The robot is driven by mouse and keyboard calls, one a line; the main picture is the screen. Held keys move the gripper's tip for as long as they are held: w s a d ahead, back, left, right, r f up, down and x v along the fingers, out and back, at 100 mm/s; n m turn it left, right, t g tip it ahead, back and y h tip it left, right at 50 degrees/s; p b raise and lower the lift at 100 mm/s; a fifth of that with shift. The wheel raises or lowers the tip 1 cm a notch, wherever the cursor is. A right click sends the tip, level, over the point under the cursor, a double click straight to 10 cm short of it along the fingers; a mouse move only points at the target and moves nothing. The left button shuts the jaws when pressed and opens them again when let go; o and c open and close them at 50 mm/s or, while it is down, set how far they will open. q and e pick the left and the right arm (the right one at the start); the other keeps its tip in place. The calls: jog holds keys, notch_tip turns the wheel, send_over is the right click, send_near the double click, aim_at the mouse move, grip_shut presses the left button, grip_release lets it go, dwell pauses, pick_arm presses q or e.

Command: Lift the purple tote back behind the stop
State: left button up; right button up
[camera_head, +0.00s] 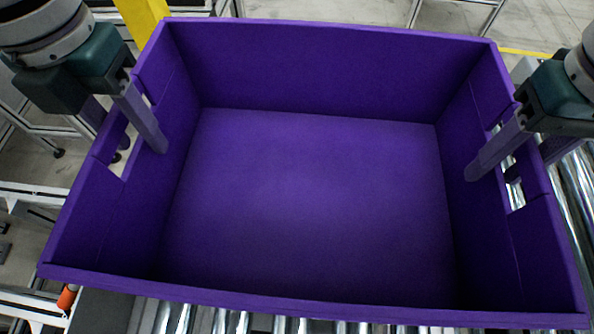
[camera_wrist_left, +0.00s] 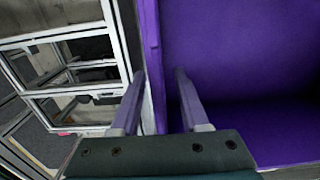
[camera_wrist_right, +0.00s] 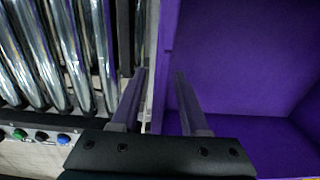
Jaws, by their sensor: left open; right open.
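The empty purple tote (camera_head: 320,70) fills the middle of the head view, its open top facing up. My left gripper (camera_head: 140,147) is open and straddles the tote's left wall at the cutout, one finger inside and one outside. The left wrist view shows the wall (camera_wrist_left: 152,60) between its fingers. My right gripper (camera_head: 508,168) is open and straddles the right wall at its cutout in the same way. The right wrist view shows that wall (camera_wrist_right: 164,45) between the fingers. Both outer fingers are partly hidden in the head view. I cannot pick out the stop.
Shiny conveyor rollers (camera_head: 240,322) show below the tote's near edge, and more rollers (camera_head: 575,190) run along its right side. A yellow post (camera_head: 145,18) stands behind the back left corner. White metal frames (camera_head: 30,195) stand at the left. A small orange part (camera_head: 67,297) sits near the front left corner.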

pick_arm(q)
grip_shut()
pick_arm(e)
grip_shut()
pick_arm(q)
jog(key=shift+r, duration=0.1)
pick_arm(e)
jog(key=shift+r, duration=0.1)
dwell(1.0)
